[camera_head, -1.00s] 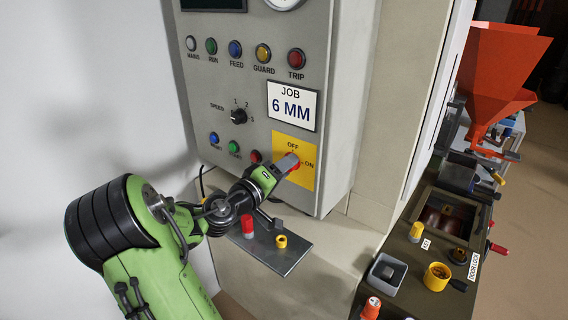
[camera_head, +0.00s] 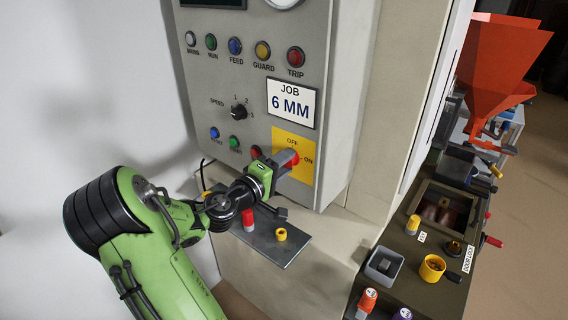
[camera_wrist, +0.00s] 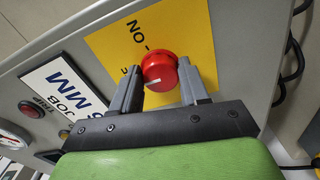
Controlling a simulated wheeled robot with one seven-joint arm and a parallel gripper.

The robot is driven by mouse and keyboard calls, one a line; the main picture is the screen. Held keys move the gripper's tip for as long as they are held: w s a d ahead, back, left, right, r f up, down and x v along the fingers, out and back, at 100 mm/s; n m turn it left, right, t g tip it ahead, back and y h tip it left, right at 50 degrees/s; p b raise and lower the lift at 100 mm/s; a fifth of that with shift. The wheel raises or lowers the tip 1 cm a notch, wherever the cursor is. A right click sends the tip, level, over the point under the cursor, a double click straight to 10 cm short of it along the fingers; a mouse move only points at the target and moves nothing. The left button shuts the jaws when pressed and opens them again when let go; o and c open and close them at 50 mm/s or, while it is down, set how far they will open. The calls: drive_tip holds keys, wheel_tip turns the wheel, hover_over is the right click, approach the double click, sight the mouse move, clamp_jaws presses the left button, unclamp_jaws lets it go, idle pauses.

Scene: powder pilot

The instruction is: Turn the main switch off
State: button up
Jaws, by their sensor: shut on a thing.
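The main switch is a red round knob (camera_head: 293,157) on a yellow plate (camera_head: 306,172) marked OFF above and ON to the right. In the wrist view the knob (camera_wrist: 158,68) has a white mark on its lower side; I cannot tell which label the mark points to. My gripper (camera_head: 289,158) reaches it from the lower left. In the wrist view my gripper (camera_wrist: 160,70) is shut on the knob, one finger on each side. The fingers hide part of the knob in the head view, and the OFF label is partly hidden in the wrist view.
The grey panel (camera_head: 260,85) carries several push buttons, a black speed selector (camera_head: 239,112) and a JOB 6 MM sign (camera_head: 291,103). Below my gripper is a metal shelf (camera_head: 268,246) with a red and a yellow part. A dark bench (camera_head: 420,285) stands at right.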

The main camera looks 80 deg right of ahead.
drive_tip(key=o, duration=1)
drive_tip(key=shift+o, duration=0.2)
drive_tip(key=v, duration=1.5)
drive_tip(key=shift+w+a, duration=0.25)
drive_tip(key=shift+a, duration=0.1)
